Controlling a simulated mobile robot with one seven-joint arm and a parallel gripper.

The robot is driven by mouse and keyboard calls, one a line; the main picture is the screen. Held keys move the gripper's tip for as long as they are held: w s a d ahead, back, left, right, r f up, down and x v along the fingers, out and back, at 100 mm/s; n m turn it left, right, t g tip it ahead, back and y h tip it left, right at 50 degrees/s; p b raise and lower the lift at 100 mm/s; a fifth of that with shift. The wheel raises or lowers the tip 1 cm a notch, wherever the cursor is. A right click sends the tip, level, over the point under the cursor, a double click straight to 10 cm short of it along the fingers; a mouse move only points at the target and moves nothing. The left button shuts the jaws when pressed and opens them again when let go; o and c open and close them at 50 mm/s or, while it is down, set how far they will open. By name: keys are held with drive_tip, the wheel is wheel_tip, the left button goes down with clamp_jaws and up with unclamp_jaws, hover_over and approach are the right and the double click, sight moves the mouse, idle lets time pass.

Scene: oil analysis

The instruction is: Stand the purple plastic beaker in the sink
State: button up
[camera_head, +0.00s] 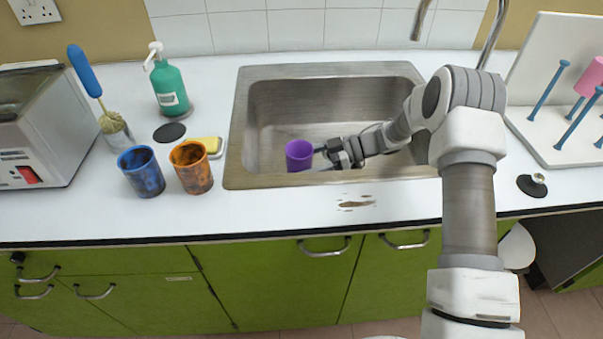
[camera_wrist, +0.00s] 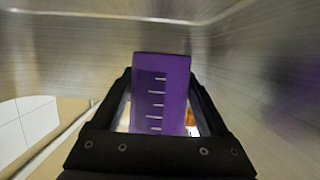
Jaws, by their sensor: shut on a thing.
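The purple plastic beaker (camera_head: 299,155) is inside the steel sink (camera_head: 237,150), near its front left corner. It looks upright in the head view. My gripper (camera_head: 322,158) reaches into the sink from the right and is shut on the beaker. In the wrist view the beaker (camera_wrist: 160,95), with white graduation marks, sits between the two black fingers of my gripper (camera_wrist: 160,110). The steel sink wall (camera_wrist: 265,60) is close around it. I cannot tell whether the beaker's base touches the sink floor.
A blue stained beaker (camera_head: 142,172), an orange stained beaker (camera_head: 191,168) and a yellow sponge (camera_head: 211,145) stand left of the sink. A green soap bottle (camera_head: 170,88) is behind them. The faucet (camera_head: 493,35) rises behind the sink, and a drying rack (camera_head: 548,130) stands at right.

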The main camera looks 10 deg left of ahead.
drive_tip(key=shift+f, duration=1.4)
drive_tip(key=shift+f+b, duration=0.55)
drive_tip(key=shift+f, duration=0.1)
drive_tip(key=o, duration=1.2)
drive_tip(key=shift+r, duration=0.15)
drive_tip(key=shift+r+p, duration=0.3)
drive_tip(key=shift+r, duration=0.05)
drive_tip(key=p+v, duration=0.1)
drive_tip(key=v, duration=1.1)
drive_tip(key=shift+r, duration=0.2)
